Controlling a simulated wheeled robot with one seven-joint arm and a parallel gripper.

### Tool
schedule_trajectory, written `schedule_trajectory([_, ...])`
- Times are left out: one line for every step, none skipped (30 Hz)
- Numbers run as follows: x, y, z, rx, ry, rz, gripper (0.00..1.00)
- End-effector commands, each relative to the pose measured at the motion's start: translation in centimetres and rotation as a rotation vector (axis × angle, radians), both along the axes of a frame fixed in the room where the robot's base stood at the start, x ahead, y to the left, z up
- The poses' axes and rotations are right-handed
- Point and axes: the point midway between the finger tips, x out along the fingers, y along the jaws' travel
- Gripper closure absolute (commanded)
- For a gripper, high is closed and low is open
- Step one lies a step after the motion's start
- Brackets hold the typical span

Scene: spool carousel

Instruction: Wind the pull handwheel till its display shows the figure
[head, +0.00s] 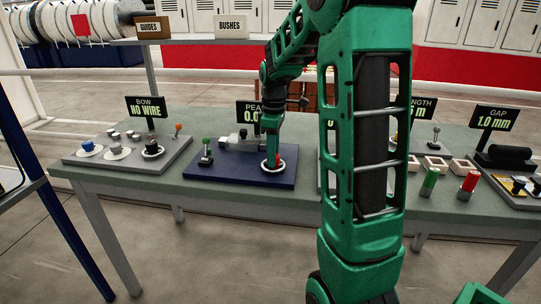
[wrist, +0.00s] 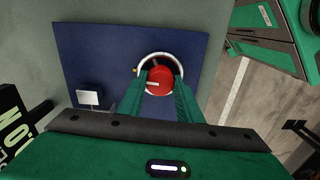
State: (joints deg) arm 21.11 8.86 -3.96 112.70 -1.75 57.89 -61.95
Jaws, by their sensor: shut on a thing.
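The handwheel (head: 280,167) has a pale rim and a red middle, and lies on a blue base plate (head: 225,176) on the table. It also shows in the wrist view as a white ring (wrist: 160,55) with a round red part (wrist: 160,82) inside. My gripper (head: 272,158) points down over the wheel and is shut on the red part, one green finger on either side. The display behind the plate (head: 245,112) starts with "PEA" and "0.0"; my arm hides the rest of its text.
A grey board (head: 125,158) with several knobs and a "NO WIRE" display (head: 146,107) stands on the left. Right of my arm are a green cylinder (head: 429,181), a red cylinder (head: 468,185) and a "1.0 mm" gap display (head: 495,118). A green-knobbed lever (head: 206,150) stands on the blue plate.

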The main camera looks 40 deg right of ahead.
Motion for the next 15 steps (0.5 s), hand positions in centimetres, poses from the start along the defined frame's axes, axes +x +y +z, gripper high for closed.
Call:
schedule_trajectory([0.10, -0.08, 0.09, -0.002, -0.004, -0.025, 0.90])
schedule_trajectory([0.11, -0.08, 0.10, -0.002, -0.004, -0.041, 0.90])
schedule_trajectory([0.12, -0.08, 0.10, -0.002, -0.004, -0.068, 0.90])
schedule_trajectory([0.11, -0.09, 0.11, -0.002, -0.004, -0.090, 0.90])
schedule_trajectory([0.12, -0.10, 0.11, -0.002, -0.004, -0.112, 0.90])
schedule_trajectory([0.12, -0.11, 0.12, -0.002, -0.004, -0.145, 0.90])
schedule_trajectory([0.12, -0.12, 0.12, -0.002, -0.004, -0.171, 0.90])
schedule_trajectory([0.11, -0.13, 0.12, -0.003, -0.004, -0.198, 0.90])
schedule_trajectory([0.12, -0.13, 0.13, -0.003, -0.004, -0.234, 0.90])
schedule_trajectory([0.11, -0.14, 0.13, -0.003, -0.004, -0.263, 0.90])
schedule_trajectory([0.12, -0.15, 0.13, -0.003, -0.005, -0.292, 0.90])
schedule_trajectory([0.13, -0.14, 0.14, -0.003, -0.005, -0.330, 0.90])
schedule_trajectory([0.13, -0.14, 0.14, -0.003, -0.005, -0.359, 0.90])
schedule_trajectory([0.13, -0.15, 0.14, -0.003, -0.005, -0.387, 0.90])
schedule_trajectory([0.13, -0.15, 0.15, -0.003, -0.005, -0.425, 0.90])
